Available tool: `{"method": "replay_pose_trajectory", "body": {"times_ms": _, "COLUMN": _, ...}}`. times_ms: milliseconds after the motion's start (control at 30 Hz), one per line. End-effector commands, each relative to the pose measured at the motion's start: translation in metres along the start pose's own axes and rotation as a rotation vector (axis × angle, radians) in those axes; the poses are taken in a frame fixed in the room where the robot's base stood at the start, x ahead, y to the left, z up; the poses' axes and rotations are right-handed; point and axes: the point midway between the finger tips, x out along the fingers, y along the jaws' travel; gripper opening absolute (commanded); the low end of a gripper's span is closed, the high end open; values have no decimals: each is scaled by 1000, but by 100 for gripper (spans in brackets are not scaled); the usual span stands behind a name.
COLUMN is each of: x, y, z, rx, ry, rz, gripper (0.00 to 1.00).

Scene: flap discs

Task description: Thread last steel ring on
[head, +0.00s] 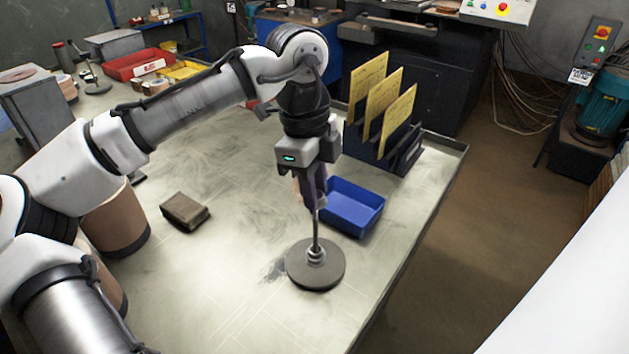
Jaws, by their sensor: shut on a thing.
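A thin upright rod (316,228) stands on a round dark grey base (330,275) on the table. Several small steel rings (316,257) appear stacked around the rod's foot. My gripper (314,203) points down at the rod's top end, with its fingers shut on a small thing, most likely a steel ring. The fingers largely hide it, so I cannot tell whether it is around the rod or just beside it.
A blue bin (353,222) is close behind and right of the rod. A dark rack (408,158) holds yellow cards (383,110). A brown block (185,211) lies to the left. The table (230,290) is clear left of the base; its right edge is near.

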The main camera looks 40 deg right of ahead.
Motion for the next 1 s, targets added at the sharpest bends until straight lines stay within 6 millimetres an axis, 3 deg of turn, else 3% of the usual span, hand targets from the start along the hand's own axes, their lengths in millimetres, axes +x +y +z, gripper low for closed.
{"method": "replay_pose_trajectory", "body": {"times_ms": 1000, "x": 19, "y": 0, "z": 2, "rx": 0, "ry": -1, "rz": -1, "gripper": 5}}
